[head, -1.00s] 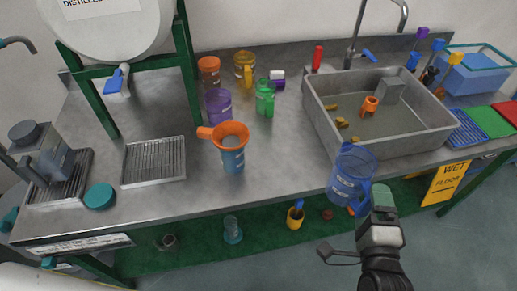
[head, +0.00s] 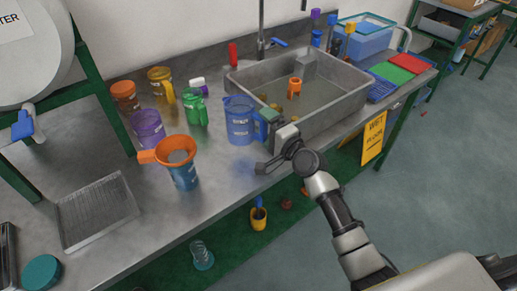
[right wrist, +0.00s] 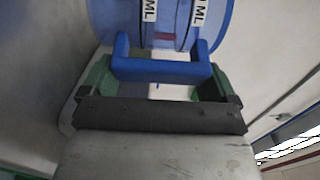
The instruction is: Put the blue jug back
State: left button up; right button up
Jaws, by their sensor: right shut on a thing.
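The blue jug (head: 239,122) is upright at the left of the sink, over the counter. A faint blue reflection lies on the counter below it, so it looks held a little above the surface. My right gripper (head: 268,124) is at its right side, shut on its handle. In the right wrist view the blue handle (right wrist: 160,70) sits between the green fingers of the right gripper (right wrist: 157,88), with the jug body (right wrist: 155,28) beyond. My left gripper is not in view.
A green jug (head: 194,108), purple jug (head: 148,130), yellow jug (head: 160,84) and orange jug (head: 124,97) stand to the left. A blue vessel (head: 184,177) with an orange funnel (head: 170,150) is nearer. The sink (head: 325,105) is at the right. The counter's front middle is clear.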

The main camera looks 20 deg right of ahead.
notch_tip(320, 180, down, 2)
jog(key=shift+f+b, duration=0.2)
jog(key=shift+b, duration=0.1)
jog(key=shift+f+b, duration=0.95)
jog(key=shift+f, duration=0.9)
jog(key=shift+f, duration=0.15)
jog(key=o, duration=1)
jog(key=shift+r, duration=0.2)
jog(key=shift+b+v, duration=0.4)
jog(key=shift+v, duration=5.65)
